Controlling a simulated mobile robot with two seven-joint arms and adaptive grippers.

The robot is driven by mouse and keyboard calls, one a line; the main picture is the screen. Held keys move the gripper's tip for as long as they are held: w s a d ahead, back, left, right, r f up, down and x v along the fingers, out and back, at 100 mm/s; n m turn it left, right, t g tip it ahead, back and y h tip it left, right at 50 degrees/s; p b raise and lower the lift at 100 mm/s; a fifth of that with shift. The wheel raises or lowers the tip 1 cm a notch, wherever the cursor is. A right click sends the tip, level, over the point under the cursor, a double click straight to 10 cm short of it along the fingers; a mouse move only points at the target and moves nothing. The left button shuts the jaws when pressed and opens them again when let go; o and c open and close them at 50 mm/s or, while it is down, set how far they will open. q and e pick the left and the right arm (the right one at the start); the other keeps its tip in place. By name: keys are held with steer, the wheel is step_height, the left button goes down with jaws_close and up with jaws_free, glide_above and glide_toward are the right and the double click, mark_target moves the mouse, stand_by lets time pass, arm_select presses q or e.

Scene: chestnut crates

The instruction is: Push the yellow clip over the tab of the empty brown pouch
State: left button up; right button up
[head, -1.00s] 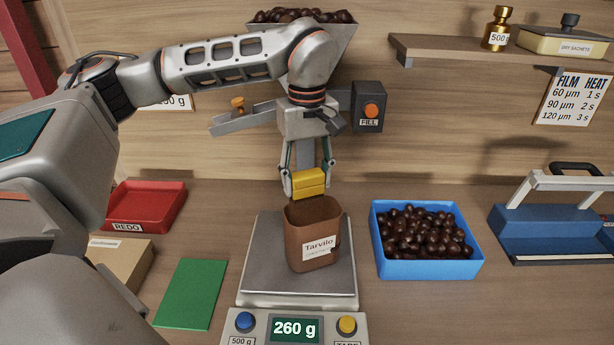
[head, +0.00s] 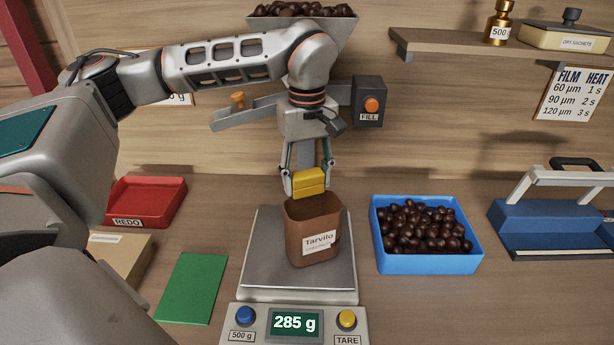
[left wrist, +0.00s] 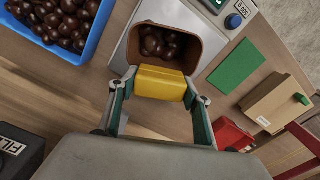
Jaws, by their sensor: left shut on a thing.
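My left gripper (head: 309,184) is shut on the yellow clip (head: 310,181), a short block. It holds the clip at the far rim of the brown pouch (head: 297,236), which stands upright and open on the scale. In the left wrist view the clip (left wrist: 160,83) lies along the pouch's edge, between the fingertips (left wrist: 160,88). That view shows chestnuts (left wrist: 160,42) inside the pouch, so it is not empty. The tab is hidden behind the clip; I cannot tell how far the clip sits over it. My right gripper is not in view.
The scale (head: 257,270) reads 285 g. A blue crate (head: 428,264) of chestnuts stands to the right, a blue sealer (head: 550,228) beyond it. A green mat (head: 190,288) and red REDO tray (head: 145,205) are left. A FILL box (head: 369,100) is close behind the gripper.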

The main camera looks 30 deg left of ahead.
arm_select(q)
steer(key=o, duration=1.1)
step_height(320, 180, up, 12)
